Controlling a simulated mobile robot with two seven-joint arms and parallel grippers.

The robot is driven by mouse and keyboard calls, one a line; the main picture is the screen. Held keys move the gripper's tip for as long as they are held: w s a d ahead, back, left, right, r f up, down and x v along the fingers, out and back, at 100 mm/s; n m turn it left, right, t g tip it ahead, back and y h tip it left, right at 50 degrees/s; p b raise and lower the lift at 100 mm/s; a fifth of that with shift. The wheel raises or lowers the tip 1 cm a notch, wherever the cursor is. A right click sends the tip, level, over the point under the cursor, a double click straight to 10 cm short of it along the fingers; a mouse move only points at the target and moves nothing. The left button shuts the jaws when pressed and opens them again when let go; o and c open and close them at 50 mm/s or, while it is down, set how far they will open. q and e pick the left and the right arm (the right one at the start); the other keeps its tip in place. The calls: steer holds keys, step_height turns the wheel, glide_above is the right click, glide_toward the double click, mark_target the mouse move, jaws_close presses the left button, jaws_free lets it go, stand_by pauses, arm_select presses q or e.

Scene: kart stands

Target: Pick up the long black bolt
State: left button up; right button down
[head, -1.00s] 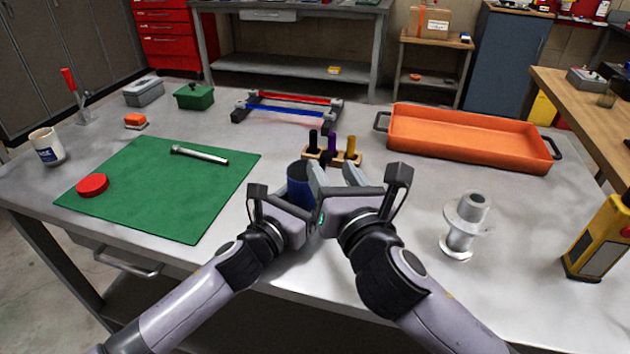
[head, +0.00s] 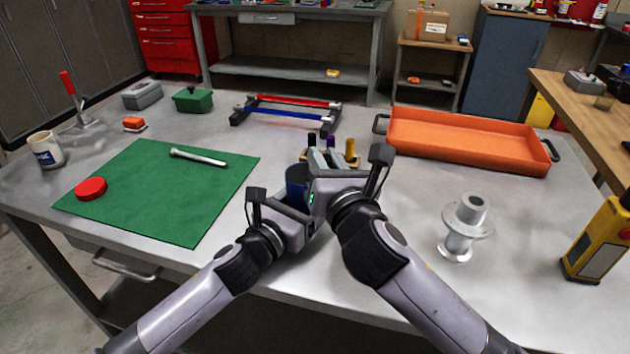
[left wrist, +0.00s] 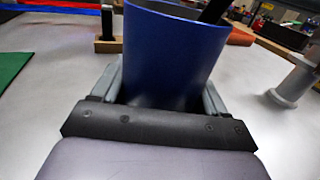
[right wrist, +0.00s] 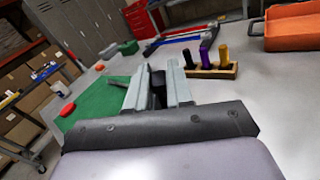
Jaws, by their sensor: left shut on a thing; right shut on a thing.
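My left gripper (left wrist: 163,95) is shut on a blue cup (left wrist: 170,55), which also shows behind the grippers in the head view (head: 296,180). A black shaft, the long black bolt (left wrist: 213,11), leans out of the cup's mouth at the top right in the left wrist view. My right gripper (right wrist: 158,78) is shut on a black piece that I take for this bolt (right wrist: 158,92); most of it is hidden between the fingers. In the head view the right gripper (head: 322,158) is beside the cup and hides the bolt.
A wooden stand (right wrist: 212,72) behind holds a black, a purple and a yellow peg. A green mat (head: 165,195) with a silver bolt (head: 198,157) lies left. An orange tray (head: 470,140) is back right, a grey spool (head: 463,230) right.

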step_height(320, 180, up, 18)
stand_by(0.6)
arm_select(q)
steer(key=o, duration=1.1)
steer(key=shift+a, duration=0.1)
